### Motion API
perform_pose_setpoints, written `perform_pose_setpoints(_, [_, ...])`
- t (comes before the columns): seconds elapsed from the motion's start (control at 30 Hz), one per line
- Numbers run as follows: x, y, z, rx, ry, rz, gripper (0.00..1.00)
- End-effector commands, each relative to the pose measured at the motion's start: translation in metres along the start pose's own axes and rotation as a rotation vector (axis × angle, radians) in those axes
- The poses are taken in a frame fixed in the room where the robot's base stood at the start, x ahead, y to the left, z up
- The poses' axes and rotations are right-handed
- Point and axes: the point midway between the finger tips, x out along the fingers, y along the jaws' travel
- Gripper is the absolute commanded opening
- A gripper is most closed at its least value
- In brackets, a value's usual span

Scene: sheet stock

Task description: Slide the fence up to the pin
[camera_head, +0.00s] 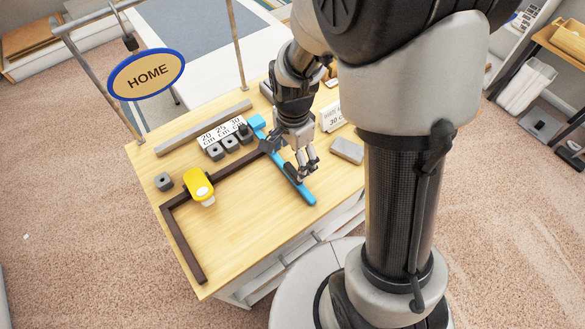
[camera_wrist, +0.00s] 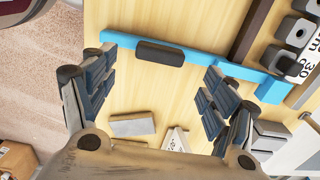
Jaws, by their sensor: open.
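The fence is a blue bar (camera_head: 306,195) lying across the workbench, with a black handle (camera_wrist: 160,53) on it. In the wrist view the blue bar (camera_wrist: 215,68) runs across the upper part. A dark peg, which looks like the pin (camera_head: 243,130), stands at the block nearest the fence's far end; it also seems to show at the right of the wrist view (camera_wrist: 286,66). My gripper (camera_head: 306,167) is over the fence near its handle. In the wrist view its fingers (camera_wrist: 160,72) are open and apart, with the handle showing between and beyond them.
Several holed grey blocks (camera_head: 216,152) stand by a cm label (camera_head: 221,131). A dark L-shaped rail (camera_head: 185,245) and a yellow tape measure (camera_head: 198,184) lie left of the fence. A grey block (camera_head: 347,150) and a white card (camera_head: 331,117) are to its right.

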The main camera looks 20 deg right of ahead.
Motion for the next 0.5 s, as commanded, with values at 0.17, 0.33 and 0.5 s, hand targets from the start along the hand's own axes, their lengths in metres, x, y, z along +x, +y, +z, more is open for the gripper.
perform_pose_setpoints(0.17, [0.037, 0.001, 0.0, 0.0, -0.001, 0.003, 0.78])
perform_pose_setpoints(0.33, [0.056, 0.0, 0.0, -0.001, 0.0, 0.0, 0.78])
perform_pose_setpoints(0.5, [0.061, 0.0, 0.0, -0.001, 0.0, 0.0, 0.78])
